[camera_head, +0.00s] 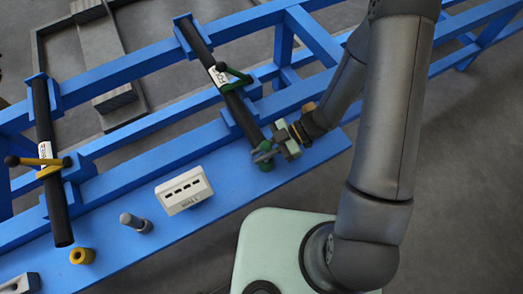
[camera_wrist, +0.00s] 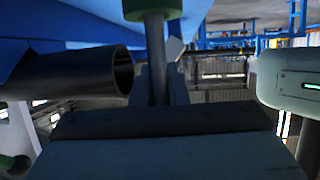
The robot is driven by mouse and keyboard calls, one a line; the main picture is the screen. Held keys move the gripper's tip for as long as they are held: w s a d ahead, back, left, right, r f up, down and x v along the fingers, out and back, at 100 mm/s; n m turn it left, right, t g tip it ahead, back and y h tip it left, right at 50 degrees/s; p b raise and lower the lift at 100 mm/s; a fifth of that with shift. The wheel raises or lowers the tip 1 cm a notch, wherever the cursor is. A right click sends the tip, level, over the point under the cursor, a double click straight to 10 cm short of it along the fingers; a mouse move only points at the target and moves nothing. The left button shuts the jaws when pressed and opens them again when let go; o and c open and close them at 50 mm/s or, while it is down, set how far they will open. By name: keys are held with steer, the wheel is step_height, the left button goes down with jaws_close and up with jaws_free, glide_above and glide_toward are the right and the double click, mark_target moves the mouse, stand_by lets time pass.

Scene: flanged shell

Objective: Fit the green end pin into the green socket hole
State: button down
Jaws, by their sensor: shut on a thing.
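My gripper (camera_head: 264,154) is shut on a grey pin shaft (camera_wrist: 155,55), close to the lower end of the right black tube (camera_head: 244,115). A green round part (camera_wrist: 150,8) sits at the shaft's far end in the wrist view. I cannot tell whether this green part belongs to the pin or to the bench. The black tube's open end (camera_wrist: 123,72) is left of the shaft in the wrist view, apart from it. No separate green socket hole is clearly visible.
The right tube carries a green clamp handle (camera_head: 236,78). A second black tube (camera_head: 50,150) with a yellow handle (camera_head: 38,161), a yellow round part (camera_head: 82,256), a grey stud (camera_head: 135,222) and a white slotted box (camera_head: 184,189) are left on the blue frame (camera_head: 225,170).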

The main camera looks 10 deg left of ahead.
steer(key=shift+f+b, duration=1.1)
steer(key=shift+f, duration=0.95)
steer(key=c, duration=1.3)
jaws_free()
steer(key=shift+c, duration=0.2)
steer(key=shift+w, duration=0.1)
steer(key=shift+w+r, duration=0.1)
steer(key=p+v, duration=0.1)
steer(key=v, duration=1.6)
steer(key=shift+d, duration=0.2)
